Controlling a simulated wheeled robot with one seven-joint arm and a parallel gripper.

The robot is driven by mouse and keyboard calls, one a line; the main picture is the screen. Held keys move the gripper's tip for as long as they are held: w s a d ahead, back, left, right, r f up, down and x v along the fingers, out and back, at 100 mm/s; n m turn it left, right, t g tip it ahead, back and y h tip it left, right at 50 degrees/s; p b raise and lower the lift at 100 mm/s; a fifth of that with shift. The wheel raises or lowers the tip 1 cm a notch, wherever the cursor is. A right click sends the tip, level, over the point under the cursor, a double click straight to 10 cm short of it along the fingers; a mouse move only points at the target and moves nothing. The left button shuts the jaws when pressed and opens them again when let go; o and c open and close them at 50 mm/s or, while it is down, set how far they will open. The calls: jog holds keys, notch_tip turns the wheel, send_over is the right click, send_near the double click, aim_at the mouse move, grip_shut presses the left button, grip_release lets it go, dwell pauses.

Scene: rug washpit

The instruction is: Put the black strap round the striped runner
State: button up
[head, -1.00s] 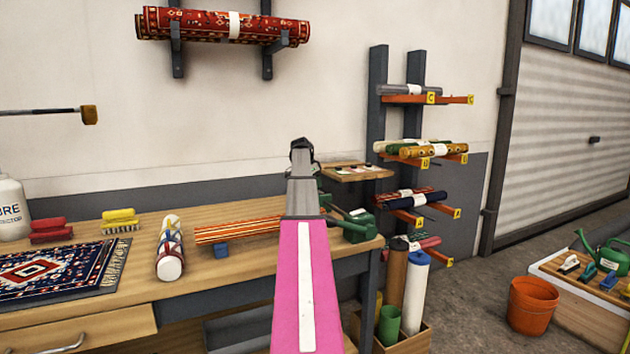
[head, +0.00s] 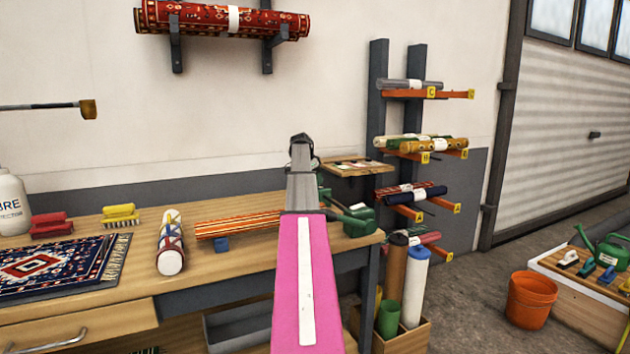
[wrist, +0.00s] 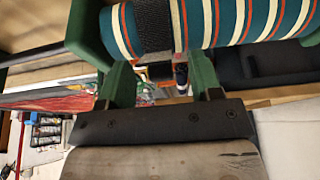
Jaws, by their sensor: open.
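The striped runner (wrist: 232,20), a teal roll with cream and orange stripes, crosses the top of the wrist view. A green support (wrist: 88,28) is at its left end. The black strap (wrist: 154,24), a woven band, lies across the runner's visible side. The runner's far side is hidden, so I cannot tell if the strap closes around it. My gripper (wrist: 162,66) is open, its green fingers apart just below the runner and strap in that view. I cannot tell if they touch. In the head view my arm hides the gripper, runner and strap.
The bench (head: 130,265) carries a white roll with coloured bands (head: 171,243), an orange striped piece (head: 240,224), brushes (head: 120,215) and a patterned rug (head: 60,265). A green holder (head: 355,224) sits at its right end. A rack (head: 378,110) of rolls stands behind.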

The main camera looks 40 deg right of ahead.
jog(key=v, duration=1)
jog(key=shift+r, duration=0.25)
jog(key=shift+a, duration=0.1)
